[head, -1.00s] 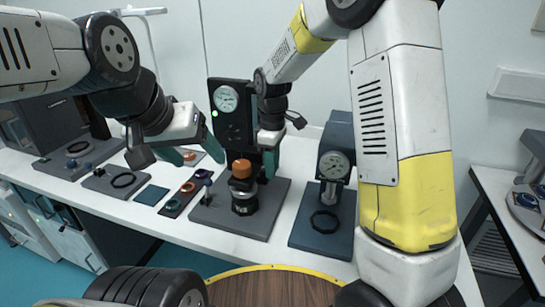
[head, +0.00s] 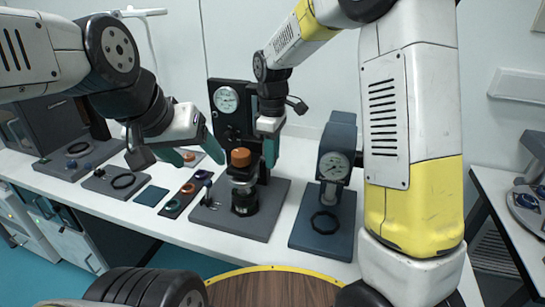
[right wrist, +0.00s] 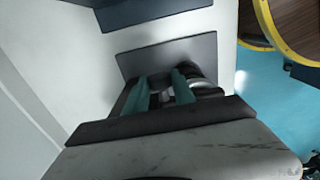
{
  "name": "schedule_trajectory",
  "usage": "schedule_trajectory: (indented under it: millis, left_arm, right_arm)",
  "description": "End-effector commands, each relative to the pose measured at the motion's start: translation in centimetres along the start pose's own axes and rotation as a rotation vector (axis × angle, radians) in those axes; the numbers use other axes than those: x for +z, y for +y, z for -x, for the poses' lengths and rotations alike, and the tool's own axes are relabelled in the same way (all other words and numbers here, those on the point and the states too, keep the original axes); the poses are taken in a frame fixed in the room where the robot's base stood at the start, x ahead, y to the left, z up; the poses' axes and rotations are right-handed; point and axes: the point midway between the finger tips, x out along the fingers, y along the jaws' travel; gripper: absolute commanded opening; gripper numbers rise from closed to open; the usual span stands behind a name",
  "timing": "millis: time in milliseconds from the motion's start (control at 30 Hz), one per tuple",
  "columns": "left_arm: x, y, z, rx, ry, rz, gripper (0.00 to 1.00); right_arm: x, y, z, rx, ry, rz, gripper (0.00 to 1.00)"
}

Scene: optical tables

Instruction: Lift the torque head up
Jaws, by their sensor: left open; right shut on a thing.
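The torque head, with an orange cap (head: 240,157), is in the middle of the head view, in front of the black gauge stand (head: 228,112). It is upright above a black cylinder with a pale top (head: 245,203) on the grey base plate. My right gripper (head: 268,156) is beside it on the right, shut on it, with its fingers pointing down. In the right wrist view, its teal fingers (right wrist: 160,95) flank a grey metallic part, but most of the hold is hidden by the gripper body. My left gripper (head: 196,153) is open and empty, left of the stand.
A dark blue gauge press (head: 336,150) stands to the right on its own plate. Rings in a dark tray (head: 184,200), a teal mat (head: 151,195) and further base plates lie to the left. White table is bare between the two stands.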

Motion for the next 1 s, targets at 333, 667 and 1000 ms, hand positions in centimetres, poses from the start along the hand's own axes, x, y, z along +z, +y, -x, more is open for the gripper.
schedule_trajectory:
  millis: [333, 667, 1000]
  left_arm:
    - [0.0, 0.0, 0.0, 0.0, 0.0, 0.0, 0.68]
    - [0.0, 0.0, 0.0, 0.0, 0.0, 0.0, 0.68]
    - [0.0, 0.0, 0.0, 0.0, 0.0, 0.0, 0.68]
  right_arm:
    - [0.0, 0.1, 5.7, 0.005, 0.004, -0.001, 0.0]
    - [0.0, 0.1, 5.7, 0.004, 0.003, -0.002, 0.42]
    - [0.0, 0.0, 5.7, 0.003, 0.002, -0.001, 0.51]
